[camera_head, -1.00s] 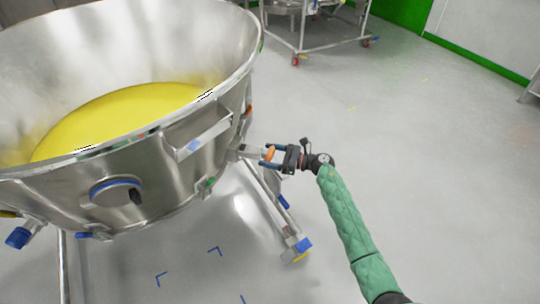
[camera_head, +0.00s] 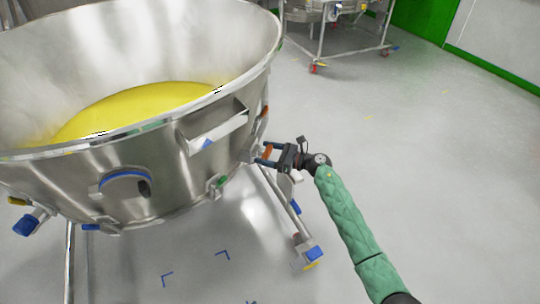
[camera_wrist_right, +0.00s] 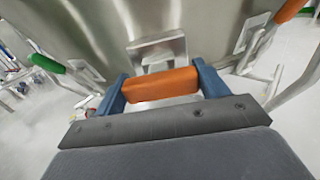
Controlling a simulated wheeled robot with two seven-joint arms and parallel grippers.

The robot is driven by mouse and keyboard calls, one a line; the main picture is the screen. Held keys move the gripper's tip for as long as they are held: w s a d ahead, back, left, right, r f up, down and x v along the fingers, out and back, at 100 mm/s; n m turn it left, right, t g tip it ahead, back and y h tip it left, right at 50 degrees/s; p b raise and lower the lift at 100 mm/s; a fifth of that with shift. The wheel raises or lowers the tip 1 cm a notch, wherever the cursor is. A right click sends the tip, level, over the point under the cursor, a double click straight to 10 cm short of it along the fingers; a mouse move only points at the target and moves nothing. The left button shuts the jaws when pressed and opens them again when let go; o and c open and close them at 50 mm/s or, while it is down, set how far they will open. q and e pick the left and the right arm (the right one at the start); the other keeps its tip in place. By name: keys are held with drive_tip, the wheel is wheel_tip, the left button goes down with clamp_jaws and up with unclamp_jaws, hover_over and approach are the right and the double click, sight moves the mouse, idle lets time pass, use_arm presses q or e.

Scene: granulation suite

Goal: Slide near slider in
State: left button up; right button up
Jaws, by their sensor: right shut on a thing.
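A large steel bowl (camera_head: 75,180) on a frame fills the left of the head view. The near slider's orange handle (camera_head: 267,151) is close against the bowl's right side. In the right wrist view the orange handle (camera_wrist_right: 160,84) lies across between the blue fingers, in front of a steel bracket (camera_wrist_right: 158,50) on the bowl wall. My right gripper (camera_head: 267,154) is shut on this handle. Its arm comes from the lower right. The slider's bar is mostly hidden. My left gripper is not in view.
Yellow material (camera_head: 130,108) lies in the bowl. Another orange handle (camera_wrist_right: 291,9) and a green handle (camera_wrist_right: 47,63) flank the gripped one. A frame leg with a blue-marked caster (camera_head: 311,255) stands below. The floor to the right is clear; a wheeled rack (camera_head: 340,35) stands behind.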

sight(270, 153)
drive_tip(key=shift+a+r, duration=0.15)
drive_tip(key=shift+r, duration=0.05)
drive_tip(key=o, duration=1.4)
drive_tip(key=shift+a+f, duration=0.1)
drive_tip(key=shift+a, duration=0.05)
drive_tip(key=shift+d, duration=0.4)
drive_tip(key=v, duration=0.6)
drive_tip(key=shift+s+d, duration=0.1)
drive_tip(key=shift+d, duration=0.15)
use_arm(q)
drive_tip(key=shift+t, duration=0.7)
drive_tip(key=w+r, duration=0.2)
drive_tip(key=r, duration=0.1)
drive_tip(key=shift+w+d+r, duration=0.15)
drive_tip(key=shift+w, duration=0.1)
use_arm(e)
drive_tip(key=shift+s+d, duration=0.1)
drive_tip(key=shift+d, duration=0.15)
